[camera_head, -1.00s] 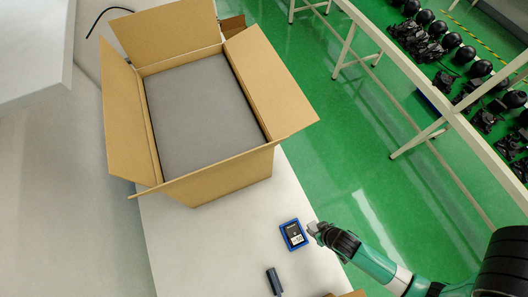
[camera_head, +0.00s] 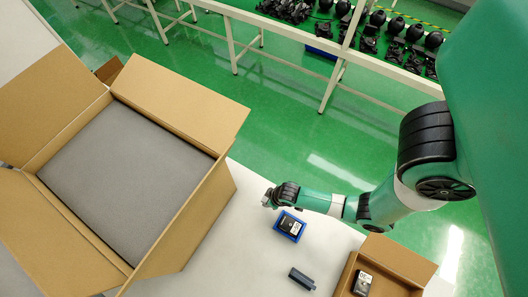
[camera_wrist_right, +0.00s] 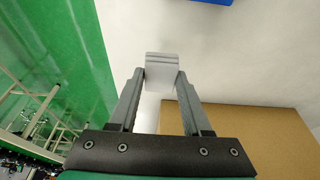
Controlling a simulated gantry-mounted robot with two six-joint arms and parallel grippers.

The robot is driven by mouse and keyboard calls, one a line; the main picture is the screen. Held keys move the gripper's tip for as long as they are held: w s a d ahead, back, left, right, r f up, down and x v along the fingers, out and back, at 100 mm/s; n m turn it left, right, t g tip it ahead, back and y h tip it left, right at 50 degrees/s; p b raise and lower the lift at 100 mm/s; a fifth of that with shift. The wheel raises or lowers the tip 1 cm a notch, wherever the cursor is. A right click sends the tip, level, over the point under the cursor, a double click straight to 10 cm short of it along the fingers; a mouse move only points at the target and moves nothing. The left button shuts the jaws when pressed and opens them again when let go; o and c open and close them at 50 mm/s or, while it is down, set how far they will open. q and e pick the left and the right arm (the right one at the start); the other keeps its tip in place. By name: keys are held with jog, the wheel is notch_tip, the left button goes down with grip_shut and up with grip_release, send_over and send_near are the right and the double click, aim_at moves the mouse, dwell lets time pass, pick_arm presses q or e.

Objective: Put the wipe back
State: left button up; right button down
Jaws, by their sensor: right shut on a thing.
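My right gripper (camera_head: 268,197) is over the white table, just above and left of the blue tray (camera_head: 276,223). In the right wrist view it (camera_wrist_right: 161,78) is shut on a light grey, folded-looking piece, which I take to be the wipe (camera_wrist_right: 162,60). The wipe sits between the fingertips, with the white table beyond. In the head view the wipe is too small to make out clearly. The big open cardboard box (camera_head: 205,225) stands to the left, with a grey foam-like block (camera_head: 125,175) filling its opening. My left gripper is not in view.
A black item (camera_head: 290,226) lies in the blue tray. A small dark device (camera_head: 302,279) lies on the table (camera_head: 255,260). A small cardboard box (camera_head: 398,262) at the lower right holds a black item (camera_head: 362,283). The green floor and white racks are beyond.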

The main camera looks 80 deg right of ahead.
aim_at(264, 200)
jog(key=shift+w+d+f, duration=0.2)
jog(key=shift+w+f, duration=0.3)
jog(key=shift+f, duration=0.35)
jog(key=shift+w, duration=0.2)
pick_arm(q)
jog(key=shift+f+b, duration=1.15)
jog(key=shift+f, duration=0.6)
pick_arm(e)
jog(key=shift+x, duration=2)
jog(key=shift+s+f, duration=0.15)
jog(key=shift+s, duration=0.05)
jog(key=shift+f, duration=0.15)
jog(key=shift+c, duration=1.8)
grip_release()
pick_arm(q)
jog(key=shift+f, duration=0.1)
